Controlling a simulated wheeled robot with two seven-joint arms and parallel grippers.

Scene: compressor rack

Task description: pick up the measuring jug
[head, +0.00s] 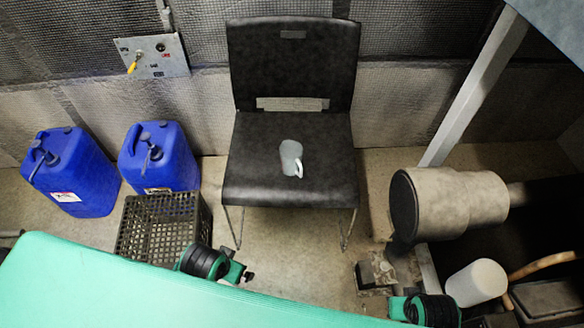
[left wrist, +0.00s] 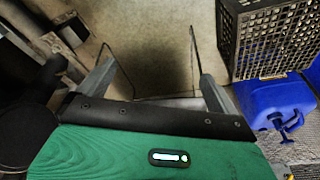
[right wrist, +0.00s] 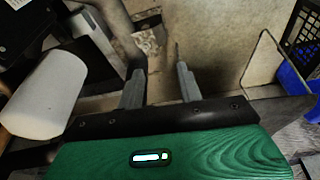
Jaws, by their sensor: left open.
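The measuring jug (head: 291,158) is pale, translucent and grey-blue, with a white handle at its lower right. It is on the seat of the black chair (head: 255,180) in the head view. Neither wrist view shows it. My left gripper (head: 248,277) is low in front of the chair, below and left of the jug. In the left wrist view its fingers (left wrist: 160,85) are wide apart with nothing between them. My right arm shows at the bottom right of the head view. In the right wrist view the right gripper's fingers (right wrist: 160,82) are apart and empty, with a narrower gap.
Two blue canisters (head: 68,172) (head: 158,158) and a dark crate (head: 160,225) stand left of the chair. A large beige cylinder (head: 455,203), a white cylinder (head: 476,282) and a slanted metal post (head: 475,85) are at the right. A panel with a yellow lever (head: 152,56) is on the wall.

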